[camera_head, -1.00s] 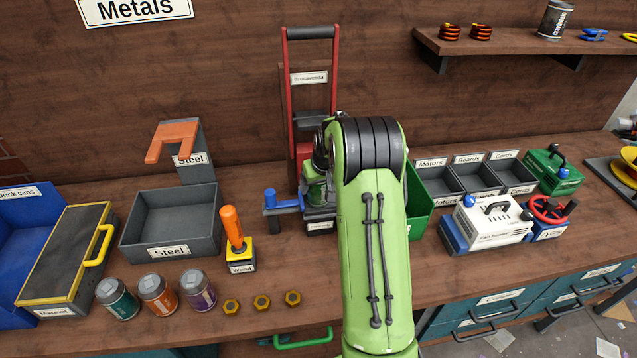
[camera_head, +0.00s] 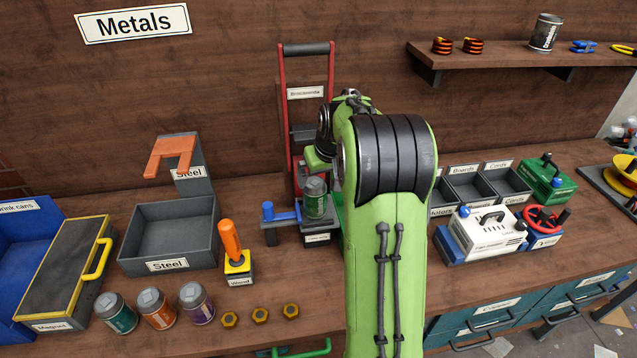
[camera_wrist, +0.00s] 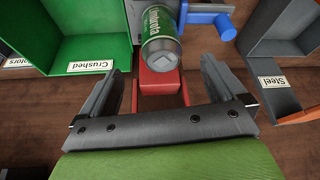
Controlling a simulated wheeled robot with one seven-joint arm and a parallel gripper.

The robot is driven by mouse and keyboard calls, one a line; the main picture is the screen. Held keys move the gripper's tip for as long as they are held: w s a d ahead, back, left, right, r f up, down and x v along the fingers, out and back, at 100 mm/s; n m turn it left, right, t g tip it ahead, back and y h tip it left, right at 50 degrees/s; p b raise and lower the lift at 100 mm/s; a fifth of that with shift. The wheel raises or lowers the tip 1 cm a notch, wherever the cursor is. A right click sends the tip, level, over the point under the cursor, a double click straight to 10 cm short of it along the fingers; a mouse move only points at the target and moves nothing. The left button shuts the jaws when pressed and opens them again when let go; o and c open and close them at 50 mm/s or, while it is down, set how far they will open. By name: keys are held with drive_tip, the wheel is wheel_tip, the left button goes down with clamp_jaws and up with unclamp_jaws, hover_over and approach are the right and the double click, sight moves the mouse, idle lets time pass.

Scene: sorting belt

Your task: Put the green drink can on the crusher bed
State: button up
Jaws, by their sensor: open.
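The green drink can (camera_head: 315,198) stands upright on the crusher bed (camera_head: 318,229), beside the crusher's blue lever (camera_head: 268,211). In the wrist view the can (camera_wrist: 160,40) is beyond my fingertips, apart from them. My gripper (camera_wrist: 150,85) is open and empty, with its two fingers spread. In the head view the gripper is mostly hidden behind my arm, above and behind the can. The crusher's red part (camera_wrist: 158,83) shows between my fingers in the wrist view.
A green crate labelled Crushed (camera_wrist: 90,67) is close to the crusher. A grey Steel bin (camera_head: 168,264) is left of it. Teal (camera_head: 116,312), orange (camera_head: 156,308) and purple (camera_head: 196,304) cans stand in front, beside several brass nuts (camera_head: 260,312).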

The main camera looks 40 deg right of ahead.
drive_tip(key=s+a+r+n, duration=0.1)
drive_tip(key=s+a+r, duration=0.45)
drive_tip(key=a, duration=0.25)
drive_tip(key=s+a+r+n, duration=0.1)
drive_tip(key=s+a+r, duration=0.3)
drive_tip(key=s+a, duration=0.3)
drive_tip(key=s+a+f, duration=0.1)
drive_tip(key=s+a, duration=0.3)
drive_tip(key=s, duration=0.3)
drive_tip(key=s+a+f+n+t+y, duration=0.1)
drive_tip(key=s+a, duration=0.2)
drive_tip(key=s, duration=0.4)
drive_tip(key=shift+s+a, duration=0.15)
drive_tip(key=shift+a, duration=0.25)
